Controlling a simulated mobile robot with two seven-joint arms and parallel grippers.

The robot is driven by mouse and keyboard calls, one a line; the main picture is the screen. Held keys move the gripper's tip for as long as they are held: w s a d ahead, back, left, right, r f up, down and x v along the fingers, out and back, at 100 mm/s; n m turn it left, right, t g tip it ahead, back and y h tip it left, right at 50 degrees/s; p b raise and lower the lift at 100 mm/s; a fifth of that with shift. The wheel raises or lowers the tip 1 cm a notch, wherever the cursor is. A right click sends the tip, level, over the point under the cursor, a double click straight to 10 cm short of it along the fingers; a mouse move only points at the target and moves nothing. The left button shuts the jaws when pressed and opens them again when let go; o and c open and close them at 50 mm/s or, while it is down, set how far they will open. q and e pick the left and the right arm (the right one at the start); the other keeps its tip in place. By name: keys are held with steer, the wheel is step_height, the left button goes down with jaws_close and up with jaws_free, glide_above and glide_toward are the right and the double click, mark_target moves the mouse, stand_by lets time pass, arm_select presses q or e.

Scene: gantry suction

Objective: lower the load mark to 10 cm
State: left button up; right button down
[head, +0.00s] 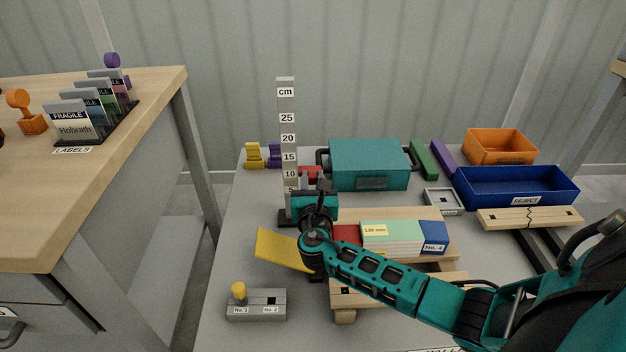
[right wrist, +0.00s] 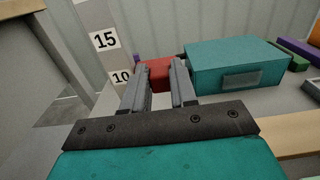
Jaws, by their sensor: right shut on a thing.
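The upright grey scale (head: 287,125), marked in cm, stands near the back left of the grey table. A red block (head: 310,174) sits just right of it; it looks like the load mark, though I cannot read a mark on it. In the right wrist view the red block (right wrist: 155,72) lies between my finger ends, near the height of the 10 label (right wrist: 121,77); the slant makes the exact height unclear. My right gripper (head: 311,182) is shut on the red block; its fingers also show in the right wrist view (right wrist: 159,90). The scale's lower part is partly hidden by my gripper.
A teal case (head: 368,160) stands close right of the gripper. A wooden pallet (head: 345,297) with coloured boxes lies under my forearm. A yellow plate (head: 280,248) and a grey box with a yellow knob (head: 256,305) are in front. Blue (head: 515,187) and orange (head: 499,150) bins stand right.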

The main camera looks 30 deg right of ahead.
arm_select(q)
steer(key=shift+f, duration=0.1)
arm_select(e)
steer(key=c, duration=0.9)
jaws_free()
steer(key=shift+s+a, duration=0.3)
steer(key=shift+s, duration=0.15)
arm_select(q)
steer(key=p, duration=0.1)
steer(key=a+r+p, duration=0.1)
steer(key=p, duration=0.1)
steer(key=shift+s+r, duration=0.25)
steer(key=shift+s, duration=0.05)
arm_select(e)
steer(key=v, duration=1.2)
steer(key=shift+d, duration=0.1)
